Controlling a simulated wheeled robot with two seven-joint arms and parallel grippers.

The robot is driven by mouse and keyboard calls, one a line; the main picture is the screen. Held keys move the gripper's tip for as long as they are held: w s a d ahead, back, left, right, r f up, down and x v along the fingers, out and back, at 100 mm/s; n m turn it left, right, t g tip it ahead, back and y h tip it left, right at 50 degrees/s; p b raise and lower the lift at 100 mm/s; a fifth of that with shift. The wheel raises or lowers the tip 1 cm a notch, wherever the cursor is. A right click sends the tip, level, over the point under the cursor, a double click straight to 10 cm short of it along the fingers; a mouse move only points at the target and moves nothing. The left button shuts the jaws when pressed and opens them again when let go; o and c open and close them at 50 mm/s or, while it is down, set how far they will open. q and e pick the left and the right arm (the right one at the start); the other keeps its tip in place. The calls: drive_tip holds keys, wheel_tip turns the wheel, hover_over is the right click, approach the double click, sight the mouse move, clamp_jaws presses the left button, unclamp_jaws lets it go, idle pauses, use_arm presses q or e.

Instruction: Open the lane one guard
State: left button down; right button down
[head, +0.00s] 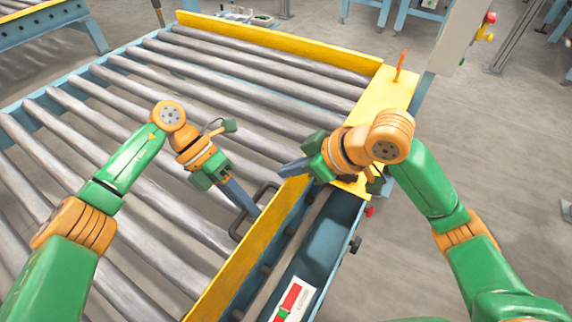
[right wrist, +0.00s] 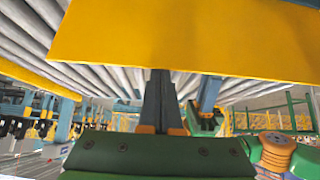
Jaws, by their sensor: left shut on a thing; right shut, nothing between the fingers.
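The yellow guard (head: 258,243) runs along the near right side of the roller conveyor, with a dark loop handle (head: 238,227) on its roller side. My left gripper (head: 252,208) is shut on the handle; its fingers hide part of it. My right gripper (head: 286,171) is shut and empty at the guard's far end, close to the yellow corner plate (head: 385,95). In the right wrist view the guard (right wrist: 190,40) spans the top, and my shut right fingers (right wrist: 160,88) point up to its lower edge. Whether they touch it is unclear. My left gripper (right wrist: 207,108) shows just beyond.
Grey rollers (head: 230,85) fill the left and middle. Another yellow rail (head: 280,42) borders the far side. An orange pin (head: 401,62) stands on the corner plate. A blue frame (head: 325,240) with a red-and-white label (head: 291,298) lies right of the guard.

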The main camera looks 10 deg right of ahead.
use_arm(q)
drive_tip(key=shift+w+d+r, duration=0.1)
use_arm(e)
drive_tip(key=shift+s+d+f+y, duration=0.15)
drive_tip(key=shift+s+d+y, duration=0.15)
drive_tip(key=shift+s+d, duration=0.55)
use_arm(q)
drive_tip(key=c, duration=0.9)
unclamp_jaws()
use_arm(e)
drive_tip(key=shift+w+d, duration=0.1)
drive_tip(key=shift+w, duration=0.05)
use_arm(q)
drive_tip(key=shift+o, duration=0.3)
drive_tip(key=shift+w, duration=0.1)
use_arm(e)
drive_tip(key=shift+w+f, duration=0.1)
drive_tip(key=shift+w, duration=0.05)
